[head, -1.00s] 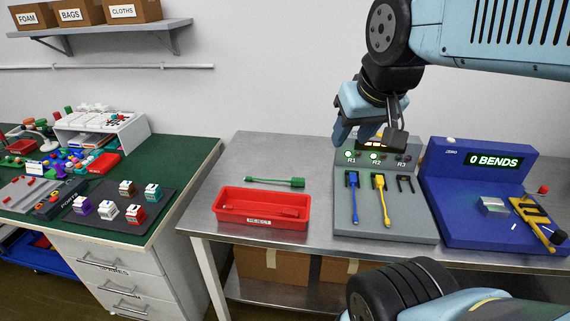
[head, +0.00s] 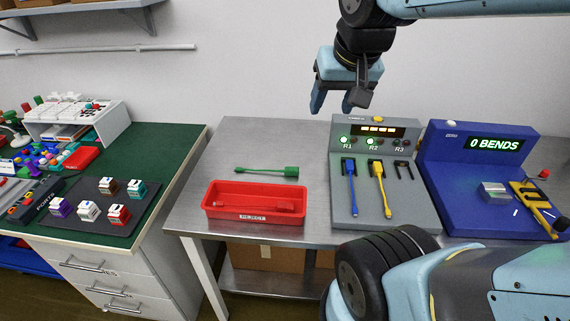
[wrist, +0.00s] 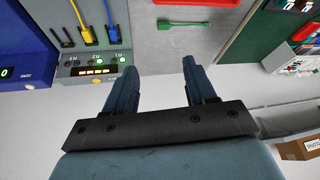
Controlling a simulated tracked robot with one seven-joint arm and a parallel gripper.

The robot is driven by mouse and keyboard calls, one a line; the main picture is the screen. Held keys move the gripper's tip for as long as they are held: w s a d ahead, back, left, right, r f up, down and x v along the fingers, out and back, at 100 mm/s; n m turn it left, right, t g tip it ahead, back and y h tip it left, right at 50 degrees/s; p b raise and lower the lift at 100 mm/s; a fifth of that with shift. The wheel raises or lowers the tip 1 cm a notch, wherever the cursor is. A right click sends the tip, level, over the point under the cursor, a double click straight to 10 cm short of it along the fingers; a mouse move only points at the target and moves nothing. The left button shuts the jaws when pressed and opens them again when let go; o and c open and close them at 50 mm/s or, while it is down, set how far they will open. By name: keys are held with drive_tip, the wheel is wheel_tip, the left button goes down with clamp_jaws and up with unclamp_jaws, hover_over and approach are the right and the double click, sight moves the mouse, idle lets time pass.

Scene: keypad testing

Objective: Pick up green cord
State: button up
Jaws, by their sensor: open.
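The green cord (head: 268,171) lies on the steel table just behind the red reject tray (head: 222,214), its thick plug end at the right. It also shows in the wrist view (wrist: 184,24), beyond the fingertips. My gripper (head: 334,106) is open and empty. It hangs in the air near the wall, above and to the right of the cord, close to the grey test stand (head: 378,225). In the wrist view its two fingers (wrist: 148,62) stand wide apart with nothing between them.
The grey stand holds a blue cord (head: 351,188) and a yellow cord (head: 381,188); its R3 slot looks empty. A blue bend tester (head: 450,190) stands at the right. A green-topped bench (head: 150,165) with small parts is at the left. The steel around the green cord is clear.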

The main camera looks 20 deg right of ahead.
drive_tip(key=w+f+m+g, duration=0.3)
drive_tip(key=w+f+m, duration=0.3)
drive_tip(key=w+m, duration=0.55)
drive_tip(key=m+g, duration=0.2)
drive_tip(key=m, duration=0.8)
hover_over(290, 168)
drive_tip(key=shift+n, duration=0.25)
wheel_tip(290, 168, down, 22)
drive_tip(key=shift+w+f, duration=0.15)
drive_tip(key=shift+f, duration=0.05)
drive_tip(key=shift+s+f, duration=0.15)
drive_tip(key=shift+f, duration=1.25)
drive_tip(key=shift+s+f, duration=0.1)
drive_tip(key=shift+f, duration=1.3)
drive_tip(key=shift+c, duration=0.4)
clamp_jaws()
